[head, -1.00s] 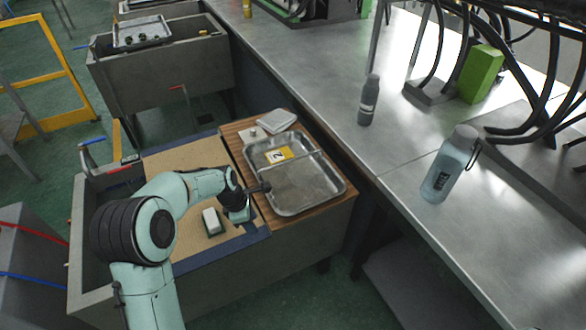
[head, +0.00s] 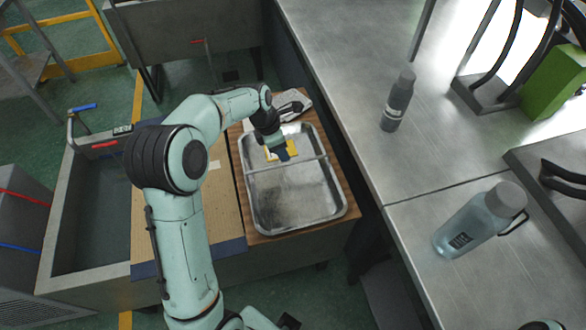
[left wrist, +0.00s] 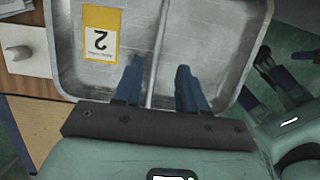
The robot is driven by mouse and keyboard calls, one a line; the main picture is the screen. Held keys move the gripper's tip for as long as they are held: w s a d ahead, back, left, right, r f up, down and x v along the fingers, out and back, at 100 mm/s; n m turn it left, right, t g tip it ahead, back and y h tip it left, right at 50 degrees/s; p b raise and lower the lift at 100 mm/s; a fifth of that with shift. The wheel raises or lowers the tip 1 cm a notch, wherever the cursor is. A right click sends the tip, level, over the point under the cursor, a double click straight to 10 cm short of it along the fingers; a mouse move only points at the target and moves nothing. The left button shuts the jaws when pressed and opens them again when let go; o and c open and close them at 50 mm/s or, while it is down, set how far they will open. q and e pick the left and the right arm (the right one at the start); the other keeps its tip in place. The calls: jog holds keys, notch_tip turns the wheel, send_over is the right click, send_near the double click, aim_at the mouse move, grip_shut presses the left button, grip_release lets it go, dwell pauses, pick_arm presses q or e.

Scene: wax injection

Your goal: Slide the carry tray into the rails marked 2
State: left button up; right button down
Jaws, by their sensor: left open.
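The carry tray (head: 298,205) is a shallow metal tray with a raised rim and a cross divider. It lies on a wooden board and bears a yellow-and-white label marked 2 (left wrist: 101,33). My left gripper (head: 282,152) is open over the tray's label end. In the left wrist view its blue fingers (left wrist: 159,78) are spread either side of the divider, with no clear contact. I see no rails marked 2.
The wooden board (head: 352,222) rests on a grey trough (head: 62,215), beside a brown panel (head: 145,225). The metal bench (head: 345,95) stands close on the right, with a grey bottle (head: 397,102) and a clear blue bottle (head: 478,222).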

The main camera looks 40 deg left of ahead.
aim_at(290, 164)
pick_arm(q)
jog(key=x, duration=0.5)
jog(key=shift+s, duration=0.15)
jog(key=shift+a+x, duration=0.15)
jog(key=shift+x, duration=1.4)
jog(key=shift+a+x, duration=0.1)
jog(key=shift+x, duration=1.45)
grip_shut()
jog(key=shift+r, duration=0.15)
